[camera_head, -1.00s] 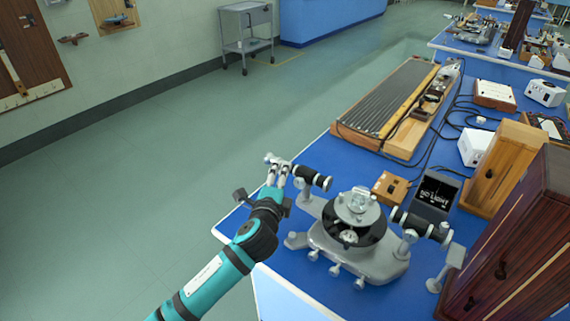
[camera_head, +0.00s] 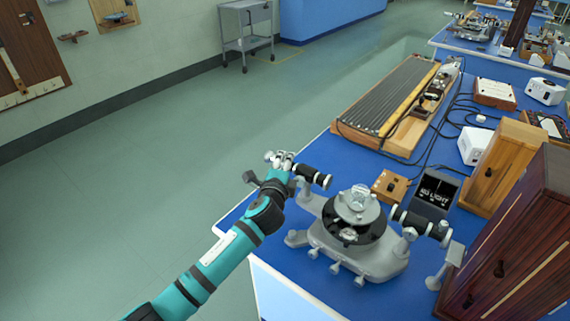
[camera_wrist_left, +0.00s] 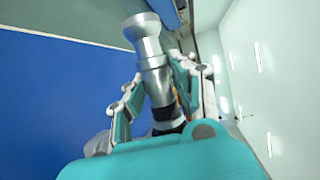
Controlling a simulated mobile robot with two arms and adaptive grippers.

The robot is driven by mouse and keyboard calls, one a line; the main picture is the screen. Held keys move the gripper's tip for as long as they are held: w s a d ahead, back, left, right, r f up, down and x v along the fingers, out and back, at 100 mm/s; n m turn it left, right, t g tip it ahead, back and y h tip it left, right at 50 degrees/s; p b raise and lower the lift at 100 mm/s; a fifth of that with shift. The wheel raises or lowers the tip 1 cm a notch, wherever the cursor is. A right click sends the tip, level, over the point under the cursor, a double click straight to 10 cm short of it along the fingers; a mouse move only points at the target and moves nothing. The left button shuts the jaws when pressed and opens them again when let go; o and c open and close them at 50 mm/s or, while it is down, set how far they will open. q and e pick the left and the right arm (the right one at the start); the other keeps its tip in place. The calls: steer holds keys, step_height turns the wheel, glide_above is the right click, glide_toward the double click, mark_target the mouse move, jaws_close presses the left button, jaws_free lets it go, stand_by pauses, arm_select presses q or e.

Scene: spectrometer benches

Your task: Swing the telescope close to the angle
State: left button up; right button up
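The grey spectrometer (camera_head: 365,258) stands near the left end of the blue bench, with a round black table and a clear piece on top. Its telescope (camera_head: 313,176), a black tube, points up-left from the table. Its silver eyepiece end (camera_wrist_left: 141,32) shows in the left wrist view. My left gripper (camera_head: 279,160) is at the telescope's outer end. In the left wrist view its fingers (camera_wrist_left: 152,80) lie on both sides of the tube, very close to it; whether both press on it I cannot tell. The collimator (camera_head: 420,223) points right. My right gripper is out of view.
A small dark display (camera_head: 437,192) behind the spectrometer appears to read "NO LIGHT". A wooden box with a knob (camera_head: 389,186) is beside it. Wooden cabinets (camera_head: 520,240) stand at right and a long ribbed board (camera_head: 390,100) lies behind. Open floor is at left.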

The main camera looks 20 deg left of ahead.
arm_select(q)
steer(key=shift+f, duration=0.15)
jaws_close()
steer(key=shift+s, duration=0.1)
steer(key=shift+s+f, duration=0.15)
steer(key=shift+s, duration=0.05)
steer(key=s+n+g+y+b, duration=0.1)
steer(key=s+n+y, duration=0.3)
steer(key=s, duration=0.4)
steer(key=shift+a+n+g+y, duration=0.3)
steer(key=shift+g+y, duration=0.2)
steer(key=shift+y, duration=0.4)
steer(key=shift+o, duration=1.9)
jaws_free()
steer(key=shift+o, duration=1.3)
steer(key=shift+w, duration=0.1)
steer(key=shift+o, duration=0.2)
